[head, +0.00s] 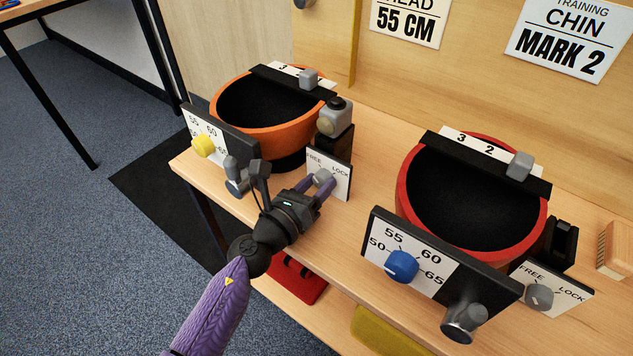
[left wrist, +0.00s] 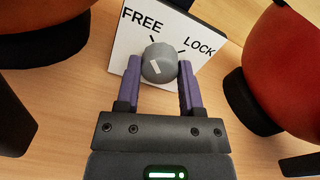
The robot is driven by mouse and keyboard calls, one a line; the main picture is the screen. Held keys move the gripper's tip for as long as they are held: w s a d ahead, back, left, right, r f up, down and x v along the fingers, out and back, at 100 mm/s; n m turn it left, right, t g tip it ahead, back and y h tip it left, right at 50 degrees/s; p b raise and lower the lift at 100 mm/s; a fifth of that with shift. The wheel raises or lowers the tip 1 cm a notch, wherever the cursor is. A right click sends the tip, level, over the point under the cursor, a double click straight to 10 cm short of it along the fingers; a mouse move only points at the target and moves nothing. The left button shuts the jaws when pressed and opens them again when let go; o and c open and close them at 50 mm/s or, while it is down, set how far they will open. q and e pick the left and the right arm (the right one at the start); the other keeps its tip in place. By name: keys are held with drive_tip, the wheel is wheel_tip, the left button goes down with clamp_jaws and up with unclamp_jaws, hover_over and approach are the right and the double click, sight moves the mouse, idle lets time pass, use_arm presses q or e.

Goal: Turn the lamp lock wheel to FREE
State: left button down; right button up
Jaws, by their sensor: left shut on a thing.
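The grey lamp lock wheel (head: 323,177) sits on a white plate (head: 341,182) marked FREE and LOCK, below the lamp (head: 335,117) of the orange helmet (head: 262,135). My left gripper (head: 318,184) is shut on the wheel, one purple finger on each side. In the left wrist view the wheel (left wrist: 159,62) shows a short slanted white mark on its face. FREE is up and left of it, LOCK up and right. I cannot tell exactly which word the mark points to. My right gripper is not in view.
A red helmet (head: 412,205) stands to the right, with a blue dial (head: 401,266) and its own FREE/LOCK wheel (head: 539,296). The orange helmet's yellow dial (head: 203,146) and a grey knob (head: 237,181) are close left of my gripper. A wooden block (head: 615,250) lies far right.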

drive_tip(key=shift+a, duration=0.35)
use_arm(q)
drive_tip(key=shift+c, duration=1.1)
unclamp_jaws()
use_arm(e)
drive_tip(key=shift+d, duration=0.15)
use_arm(q)
drive_tip(key=shift+s+a, duration=0.1)
drive_tip(key=p+v, duration=0.1)
drive_tip(key=v, duration=0.8)
drive_tip(key=shift+s+a, duration=0.1)
drive_tip(key=shift+s, duration=0.1)
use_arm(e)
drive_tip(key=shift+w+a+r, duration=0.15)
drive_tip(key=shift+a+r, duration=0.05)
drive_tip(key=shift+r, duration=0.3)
